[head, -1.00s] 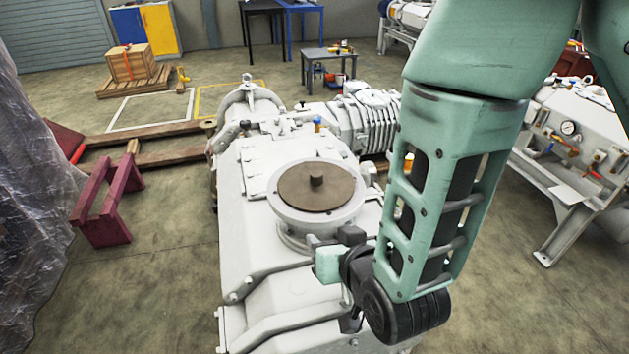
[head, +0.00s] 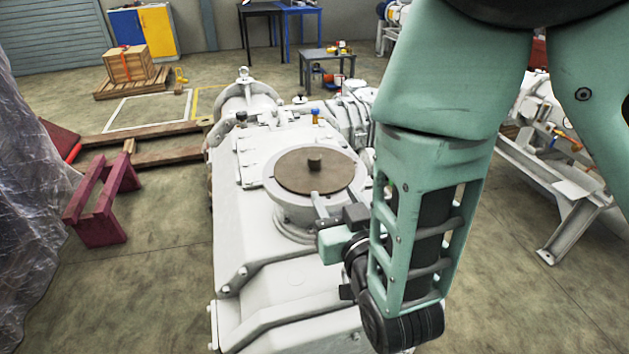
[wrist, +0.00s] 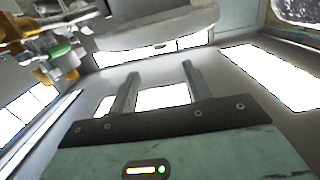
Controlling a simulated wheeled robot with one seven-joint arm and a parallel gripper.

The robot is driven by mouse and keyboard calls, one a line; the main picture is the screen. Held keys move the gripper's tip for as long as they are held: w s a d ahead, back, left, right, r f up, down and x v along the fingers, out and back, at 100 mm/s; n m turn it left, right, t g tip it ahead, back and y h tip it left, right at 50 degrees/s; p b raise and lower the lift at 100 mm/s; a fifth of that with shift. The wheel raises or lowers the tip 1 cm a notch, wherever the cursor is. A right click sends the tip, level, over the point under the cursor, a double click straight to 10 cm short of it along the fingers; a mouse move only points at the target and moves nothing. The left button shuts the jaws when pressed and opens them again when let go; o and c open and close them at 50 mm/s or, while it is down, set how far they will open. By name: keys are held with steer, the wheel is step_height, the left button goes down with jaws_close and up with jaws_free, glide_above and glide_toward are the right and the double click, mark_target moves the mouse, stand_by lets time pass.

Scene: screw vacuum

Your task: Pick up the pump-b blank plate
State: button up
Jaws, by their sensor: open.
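The pump-b blank plate looks to be the brown round disc (head: 320,172) with a short dark knob (head: 314,162) at its centre. It lies flat on the round white flange (head: 283,207) on top of the white pump. My gripper (head: 337,193) is open and empty, at the flange's near right side, its two fingers pointing toward the plate. In the wrist view my gripper (wrist: 158,70) shows both fingers apart with nothing between them. A pale rounded rim (wrist: 150,38), likely the flange, lies beyond the fingertips. I cannot make out the disc there.
The white pump housing (head: 285,285) spreads below my gripper. A blue-topped fitting (head: 315,115) stands behind the flange. A maroon stand (head: 97,205) is at left, beside plastic sheeting (head: 30,200). Another white machine (head: 545,150) stands at right. Floor between is clear.

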mark_target(317, 161)
steer(key=p+x, duration=0.2)
steer(key=x, duration=0.5)
steer(key=shift+w+a+r, duration=0.1)
steer(key=shift+w, duration=0.15)
steer(key=shift+w+a+p, duration=0.15)
steer(key=shift+w+p, duration=0.2)
steer(key=shift+w, duration=0.15)
steer(key=p+x, duration=0.2)
steer(key=x, duration=0.2)
steer(key=shift+r, duration=0.1)
steer(key=shift+w+a, duration=0.15)
steer(key=shift+w, duration=0.4)
jaws_close()
